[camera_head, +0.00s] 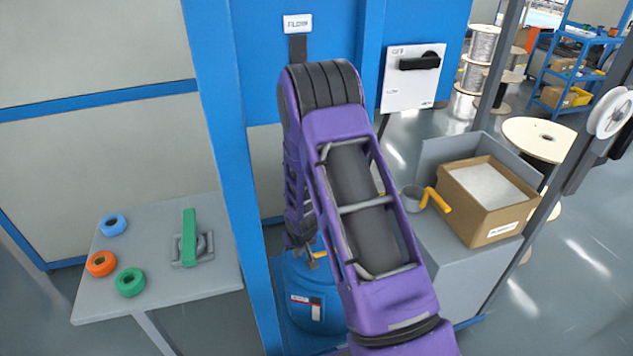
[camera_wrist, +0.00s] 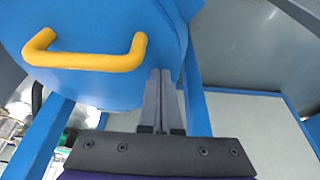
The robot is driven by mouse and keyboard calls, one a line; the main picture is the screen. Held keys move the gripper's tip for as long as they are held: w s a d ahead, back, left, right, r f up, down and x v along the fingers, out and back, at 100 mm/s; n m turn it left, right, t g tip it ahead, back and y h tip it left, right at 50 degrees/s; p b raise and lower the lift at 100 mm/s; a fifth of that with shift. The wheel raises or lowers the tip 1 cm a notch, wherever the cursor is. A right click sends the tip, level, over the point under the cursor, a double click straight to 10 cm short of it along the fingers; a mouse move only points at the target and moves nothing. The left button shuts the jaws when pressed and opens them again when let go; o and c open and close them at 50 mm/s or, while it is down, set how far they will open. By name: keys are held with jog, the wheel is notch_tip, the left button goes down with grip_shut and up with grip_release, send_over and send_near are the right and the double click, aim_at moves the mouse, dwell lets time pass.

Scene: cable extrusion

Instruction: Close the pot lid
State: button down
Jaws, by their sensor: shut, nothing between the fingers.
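I cannot tell how far the lid is open. My gripper (camera_wrist: 162,73) is shut and empty, with its fingertips in front of the blue surface, right of the handle. Contact cannot be told. The gripper itself is hidden in the head view.
A grey table (camera_head: 160,295) at left holds tape rolls (camera_head: 101,263) and a green-handled tool (camera_head: 190,240). A blue post (camera_head: 225,150) stands close left of my arm.

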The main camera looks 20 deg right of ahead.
jog(key=shift+f, duration=0.2)
jog(key=shift+r, duration=0.1)
notch_tip(320, 180, up, 9)
jog(key=p, duration=0.5)
jog(key=shift+p, duration=0.35)
